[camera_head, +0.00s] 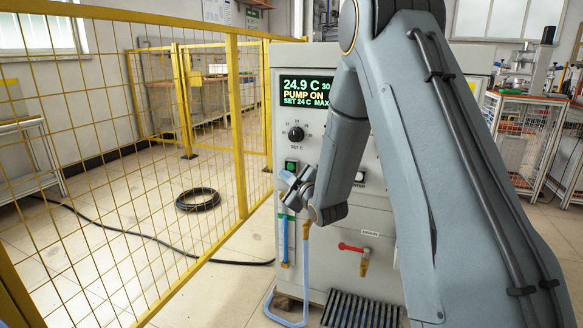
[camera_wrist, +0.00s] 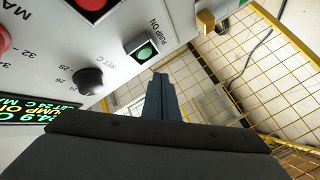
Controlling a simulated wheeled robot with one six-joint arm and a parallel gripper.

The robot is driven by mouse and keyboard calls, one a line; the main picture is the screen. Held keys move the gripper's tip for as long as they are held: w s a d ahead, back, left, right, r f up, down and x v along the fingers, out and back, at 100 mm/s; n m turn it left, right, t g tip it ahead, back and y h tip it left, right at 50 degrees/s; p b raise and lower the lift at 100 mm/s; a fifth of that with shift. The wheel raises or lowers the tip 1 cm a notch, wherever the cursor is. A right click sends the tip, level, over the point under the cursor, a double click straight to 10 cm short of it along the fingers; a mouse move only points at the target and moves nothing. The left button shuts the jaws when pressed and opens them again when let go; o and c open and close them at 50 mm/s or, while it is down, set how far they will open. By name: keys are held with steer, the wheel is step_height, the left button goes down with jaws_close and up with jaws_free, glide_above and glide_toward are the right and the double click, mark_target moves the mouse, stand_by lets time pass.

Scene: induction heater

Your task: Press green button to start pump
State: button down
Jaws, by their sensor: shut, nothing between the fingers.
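The green button (camera_head: 291,165) sits in a dark square frame on the grey cabinet's front panel, below the black knob. In the wrist view the green button (camera_wrist: 145,52) looks lit, under a "PUMP ON" label. The display (camera_head: 305,92) reads 24.9 C, PUMP ON and SET 24 C. My gripper (camera_head: 287,177) is just below the green button in the head view. In the wrist view my gripper (camera_wrist: 160,76) is shut and empty, its tips close to the button's frame. I cannot tell whether they touch the panel.
The black knob (camera_head: 296,133) is above the button. A red button (camera_wrist: 92,4) is beside it in the wrist view. A red-handled valve (camera_head: 354,247) and hoses are lower on the cabinet. A yellow mesh fence (camera_head: 236,120) stands at left, with a coiled black hose (camera_head: 198,199) behind it.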

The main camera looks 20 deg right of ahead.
steer(key=shift+s+a, duration=0.7)
steer(key=shift+s, duration=0.3)
steer(key=s+a+p, duration=0.2)
steer(key=s+a, duration=0.4)
steer(key=s, duration=0.3)
steer(key=shift+a, duration=0.25)
stand_by(0.3)
